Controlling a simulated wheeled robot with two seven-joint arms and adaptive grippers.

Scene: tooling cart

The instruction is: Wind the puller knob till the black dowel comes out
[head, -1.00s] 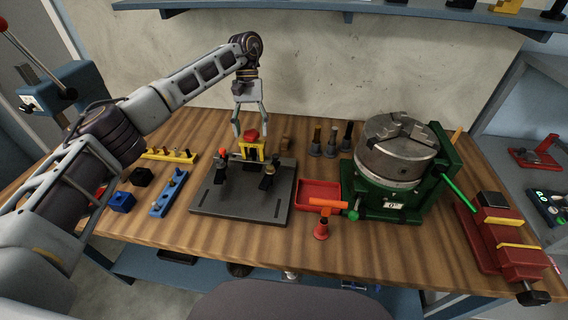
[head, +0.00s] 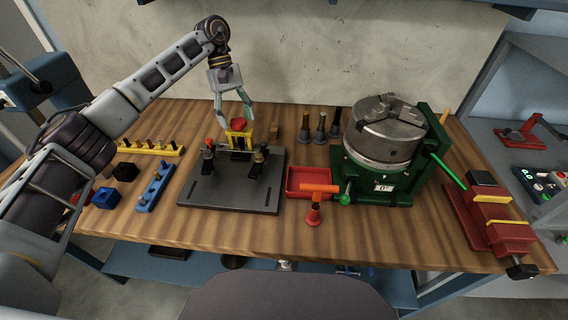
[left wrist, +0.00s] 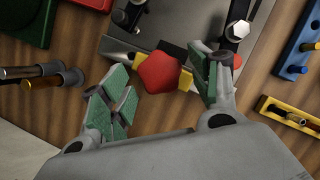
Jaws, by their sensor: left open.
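The red puller knob (head: 237,124) tops a yellow puller (head: 240,139) on the dark fixture plate (head: 232,193). In the left wrist view the knob (left wrist: 159,73) is a rounded red lobed shape, seen from above. My left gripper (head: 234,119) is open over the knob. In the left wrist view its green-padded fingers (left wrist: 168,88) stand apart on either side of the knob, with a visible gap to it on both sides. The black dowel cannot be made out; the puller and clamps hide that spot. My right gripper is not in view.
Dark clamps (head: 257,161) flank the puller on the plate. A blue rack (head: 152,190) and a yellow rack (head: 150,146) stand left.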

